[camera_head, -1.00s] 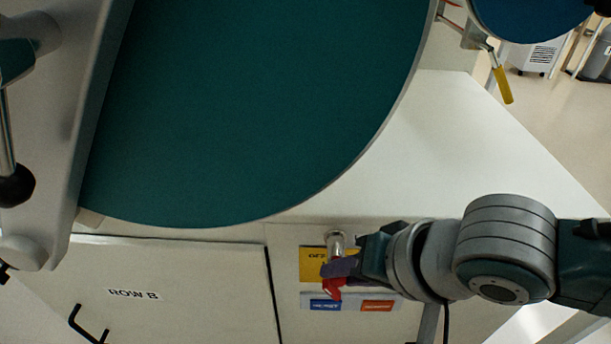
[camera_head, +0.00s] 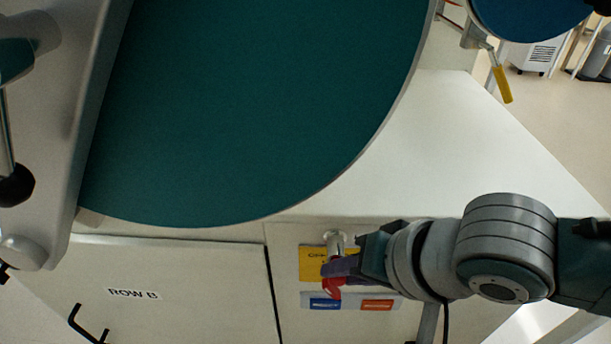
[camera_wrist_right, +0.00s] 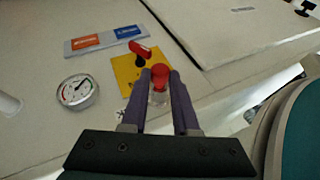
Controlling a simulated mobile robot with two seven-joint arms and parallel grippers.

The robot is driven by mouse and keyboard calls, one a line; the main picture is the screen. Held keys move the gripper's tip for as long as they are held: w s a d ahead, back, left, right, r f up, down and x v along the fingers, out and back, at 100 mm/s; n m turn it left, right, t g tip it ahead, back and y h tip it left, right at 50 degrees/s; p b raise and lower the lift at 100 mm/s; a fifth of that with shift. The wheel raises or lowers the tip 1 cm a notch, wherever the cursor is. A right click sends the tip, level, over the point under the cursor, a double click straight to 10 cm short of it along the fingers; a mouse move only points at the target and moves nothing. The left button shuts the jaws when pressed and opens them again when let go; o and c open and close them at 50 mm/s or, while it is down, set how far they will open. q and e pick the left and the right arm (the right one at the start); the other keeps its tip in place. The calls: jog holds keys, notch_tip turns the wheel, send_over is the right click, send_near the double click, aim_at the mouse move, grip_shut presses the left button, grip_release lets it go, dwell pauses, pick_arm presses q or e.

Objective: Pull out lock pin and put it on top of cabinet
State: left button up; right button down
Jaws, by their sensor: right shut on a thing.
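My right gripper (camera_head: 338,266) reaches the cabinet front from the right in the head view. In the right wrist view its purple fingers (camera_wrist_right: 160,76) are shut on the lock pin's round red knob (camera_wrist_right: 160,73). Below the knob a clear or metallic cylinder (camera_wrist_right: 158,97) shows between the fingers. In the head view a metal cylinder (camera_head: 335,239) sticks out just above the fingers, and they hide the knob. The pin appears to be still at the panel. The white cabinet top (camera_head: 460,140) lies above the panel and is bare on the right. My left gripper is out of view.
A red lever (camera_wrist_right: 140,48) sits on a yellow plate (camera_wrist_right: 126,72) close to the fingers. A round gauge (camera_wrist_right: 77,91) and a blue-orange label strip (camera_wrist_right: 108,39) are nearby. A ROW B door (camera_head: 170,280) is at left.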

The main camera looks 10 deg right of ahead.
jog(key=shift+s+a+p, duration=0.1)
jog(key=shift+s+p, duration=0.25)
jog(key=shift+s, duration=0.05)
jog(key=shift+s+a+p, duration=0.15)
jog(key=shift+s+p, duration=0.25)
jog(key=shift+s, duration=0.15)
jog(key=shift+s+a+p, duration=0.15)
jog(key=shift+s+p, duration=0.2)
jog(key=shift+s, duration=0.2)
jog(key=shift+s+a+p, duration=0.3)
jog(key=shift+s+p, duration=0.3)
jog(key=shift+s, duration=0.3)
dwell(0.4)
jog(key=s+p, duration=0.1)
jog(key=s, duration=0.1)
jog(key=s+a+p, duration=0.1)
jog(key=s, duration=0.1)
jog(key=shift+s+a, duration=0.15)
jog(key=shift+s, duration=0.2)
dwell(0.4)
dwell(0.4)
